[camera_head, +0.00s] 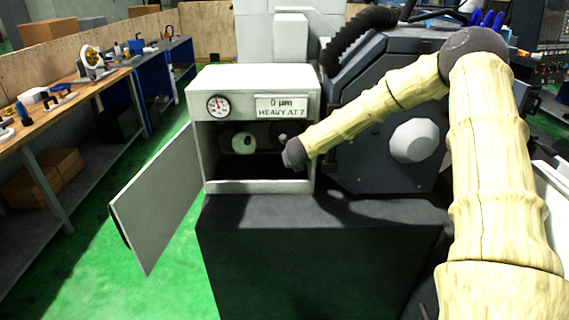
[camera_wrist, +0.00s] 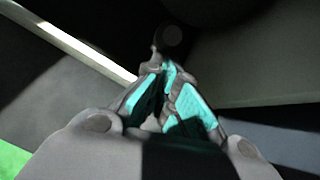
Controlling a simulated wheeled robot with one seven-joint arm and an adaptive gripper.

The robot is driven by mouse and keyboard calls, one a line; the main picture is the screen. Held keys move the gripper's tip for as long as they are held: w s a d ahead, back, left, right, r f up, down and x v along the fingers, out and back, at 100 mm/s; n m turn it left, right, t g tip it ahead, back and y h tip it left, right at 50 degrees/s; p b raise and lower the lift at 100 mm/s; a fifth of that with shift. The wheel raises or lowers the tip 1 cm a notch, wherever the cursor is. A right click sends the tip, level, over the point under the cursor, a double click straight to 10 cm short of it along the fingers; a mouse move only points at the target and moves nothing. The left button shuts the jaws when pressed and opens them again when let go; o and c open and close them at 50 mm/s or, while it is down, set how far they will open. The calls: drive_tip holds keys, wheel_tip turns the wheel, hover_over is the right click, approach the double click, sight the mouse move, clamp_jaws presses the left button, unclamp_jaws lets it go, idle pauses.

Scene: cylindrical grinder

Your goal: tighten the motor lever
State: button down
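In the head view my arm reaches into the right side of an open grey cabinet (camera_head: 252,187). My gripper is mostly hidden there behind my wrist; a small grey bit shows by the opening. In the wrist view my gripper (camera_wrist: 163,73) has its teal-padded fingers drawn close together at the tips. A small grey piece shows at the tips, and I cannot tell whether it is the motor lever or part of a finger. A dark round knob-like part (camera_wrist: 170,36) lies just beyond the tips.
The cabinet door (camera_head: 158,200) hangs open to the left. The dark grinder housing (camera_head: 385,150) stands close on the right. A workbench (camera_head: 60,112) is at the left; green floor between is clear.

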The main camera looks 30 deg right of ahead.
drive_tip(key=w+r, duration=0.1)
drive_tip(key=w+d+r, duration=0.1)
drive_tip(key=shift+w+d+r+b, duration=0.1)
drive_tip(key=shift+w+r+b, duration=0.05)
drive_tip(key=shift+r+b, duration=0.25)
drive_tip(key=shift+w+r, duration=0.1)
drive_tip(key=shift+r, duration=0.3)
drive_tip(key=w+r+p+v, duration=0.1)
drive_tip(key=p+v, duration=0.3)
drive_tip(key=v, duration=0.5)
drive_tip(key=shift+d+r, duration=0.2)
drive_tip(key=shift+d, duration=0.25)
drive_tip(key=shift+d, duration=0.15)
